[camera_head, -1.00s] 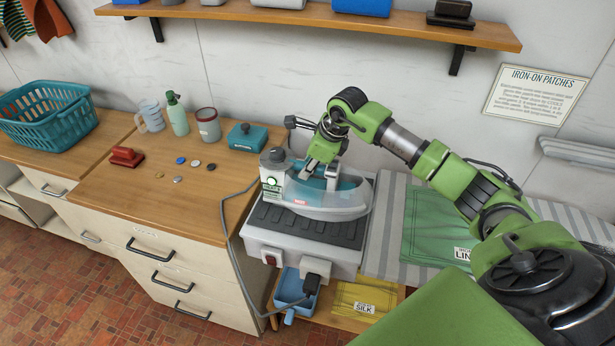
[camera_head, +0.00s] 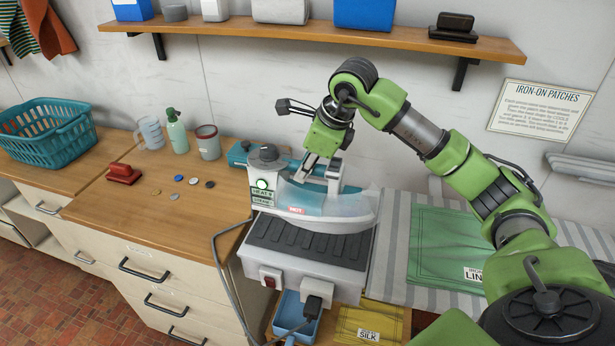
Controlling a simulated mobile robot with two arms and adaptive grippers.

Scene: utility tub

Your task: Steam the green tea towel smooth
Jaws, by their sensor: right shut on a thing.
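The green tea towel (camera_head: 440,242) lies on the striped ironing surface at the right. Faint crease lines show on it, and a label reading "LIN" is partly cut off by my right arm. A grey and light-blue steam iron (camera_head: 345,208) has a "HOT" tag and a lit green light on its control end. My right gripper (camera_head: 322,170) is shut on the iron's handle from above. The iron is held just above its grey ribbed rest (camera_head: 306,242). The towel is right of the iron. My left gripper is out of view.
The iron's cord (camera_head: 226,275) hangs left of the rest to a plug on its front. A teal box (camera_head: 243,150) stands close behind the iron. A shelf (camera_head: 300,30) runs above.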

